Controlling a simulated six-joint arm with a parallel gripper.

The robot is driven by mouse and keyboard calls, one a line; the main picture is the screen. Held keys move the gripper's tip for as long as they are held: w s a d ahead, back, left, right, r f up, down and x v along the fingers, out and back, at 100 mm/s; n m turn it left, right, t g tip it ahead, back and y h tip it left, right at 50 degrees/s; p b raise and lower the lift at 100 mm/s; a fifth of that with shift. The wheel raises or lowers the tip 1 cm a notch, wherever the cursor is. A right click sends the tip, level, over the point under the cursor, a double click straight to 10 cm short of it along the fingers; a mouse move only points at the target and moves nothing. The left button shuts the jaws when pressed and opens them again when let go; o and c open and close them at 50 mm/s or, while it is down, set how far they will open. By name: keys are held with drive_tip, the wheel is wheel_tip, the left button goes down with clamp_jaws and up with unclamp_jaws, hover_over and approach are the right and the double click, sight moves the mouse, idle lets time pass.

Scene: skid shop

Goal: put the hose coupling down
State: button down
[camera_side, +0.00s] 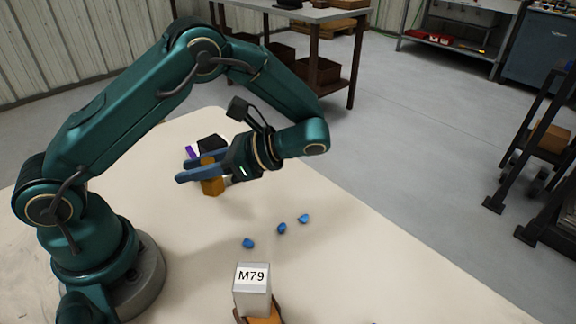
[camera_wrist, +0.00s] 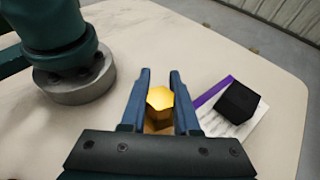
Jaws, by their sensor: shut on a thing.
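The hose coupling is a brass-yellow hexagonal piece (camera_side: 212,187). It also shows in the wrist view (camera_wrist: 160,98), its bright six-sided end facing the camera. My gripper (camera_side: 184,170) is shut on it, with one blue finger on each side. In the wrist view, the fingertips (camera_wrist: 160,72) reach past the coupling. The coupling looks roughly upright over the pale tabletop (camera_side: 330,260). I cannot tell whether its lower end touches the table, and the fingers hide part of its sides.
A black block (camera_wrist: 238,102) sits on a white sheet and a purple-edged item (camera_wrist: 213,91), right of the fingers in the wrist view. Several small blue pieces (camera_side: 282,228) lie mid-table. A grey box marked M79 (camera_side: 252,298) stands at the front, beside an orange-brown item (camera_side: 264,318).

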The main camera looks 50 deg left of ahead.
drive_tip(key=d+n+g+h, duration=0.1)
drive_tip(key=d+n+h, duration=0.1)
drive_tip(key=s+d+n+g+h, duration=0.1)
drive_tip(key=d+n+g+h, duration=0.1)
drive_tip(key=n+h, duration=0.1)
drive_tip(key=s+d+f+n+g+h, duration=0.1)
drive_tip(key=d+n+h, duration=0.1)
drive_tip(key=d, duration=0.1)
drive_tip(key=shift+s+d, duration=0.1)
drive_tip(key=shift+s, duration=0.15)
drive_tip(key=w+d+r+n+h, duration=0.1)
drive_tip(key=w+d+n+h, duration=0.1)
drive_tip(key=d+n+h, duration=0.55)
drive_tip(key=w+d+r+n+t+h, duration=0.3)
drive_tip(key=w+r+n+t+h, duration=0.2)
drive_tip(key=w+n+t+h, duration=0.5)
drive_tip(key=d+f, duration=0.2)
drive_tip(key=d, duration=0.1)
drive_tip(key=s+d+f+m+g+y, duration=0.1)
drive_tip(key=d+f, duration=0.1)
drive_tip(key=d, duration=0.2)
drive_tip(key=s+d+f+g, duration=0.1)
drive_tip(key=d+f, duration=0.2)
drive_tip(key=shift+d+y, duration=0.35)
drive_tip(key=shift+d+f, duration=0.1)
drive_tip(key=shift+f, duration=1.9)
drive_tip(key=c, duration=0.7)
unclamp_jaws()
drive_tip(key=shift+f, duration=0.1)
drive_tip(key=shift+o, duration=0.2)
